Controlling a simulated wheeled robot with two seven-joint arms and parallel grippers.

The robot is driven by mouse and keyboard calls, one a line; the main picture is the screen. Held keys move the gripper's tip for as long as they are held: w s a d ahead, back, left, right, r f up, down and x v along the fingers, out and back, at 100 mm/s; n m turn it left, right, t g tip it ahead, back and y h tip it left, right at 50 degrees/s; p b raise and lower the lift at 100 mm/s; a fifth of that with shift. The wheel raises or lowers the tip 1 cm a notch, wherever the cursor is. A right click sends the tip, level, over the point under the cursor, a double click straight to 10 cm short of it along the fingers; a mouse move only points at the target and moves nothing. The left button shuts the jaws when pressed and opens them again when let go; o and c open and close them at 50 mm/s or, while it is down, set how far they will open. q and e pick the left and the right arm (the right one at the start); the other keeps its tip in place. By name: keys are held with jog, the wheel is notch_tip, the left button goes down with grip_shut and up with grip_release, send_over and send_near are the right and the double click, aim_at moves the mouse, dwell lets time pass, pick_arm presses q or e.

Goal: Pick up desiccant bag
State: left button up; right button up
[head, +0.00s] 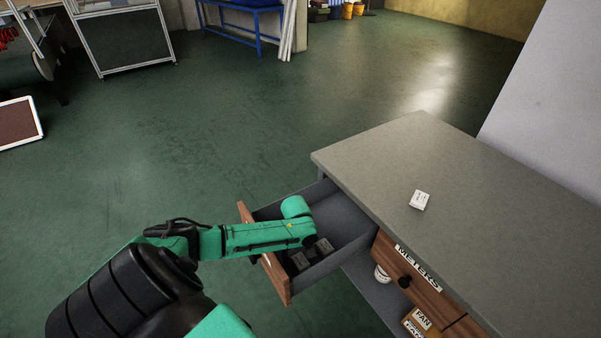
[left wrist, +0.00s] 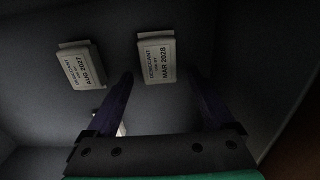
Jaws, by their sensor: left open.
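In the left wrist view, one bag (left wrist: 80,66) is labelled AUG 2027 and lies at the left. The other bag (left wrist: 157,59), labelled MAR 2028, lies right of it. My left gripper (left wrist: 162,76) is open and empty, its two fingers spread either side of the MAR 2028 bag's near end; whether they reach down to its level I cannot tell. In the head view my left arm reaches over the drawer front and partly hides the inside. My right gripper is not in view.
A small white item (head: 420,200) lies on the grey worktop (head: 460,190) above the drawer. A closed drawer labelled METERS (head: 415,275) is beside the open one. The drawer's wooden front (head: 278,278) and side walls surround the bags.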

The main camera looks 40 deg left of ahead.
pick_arm(q)
grip_shut()
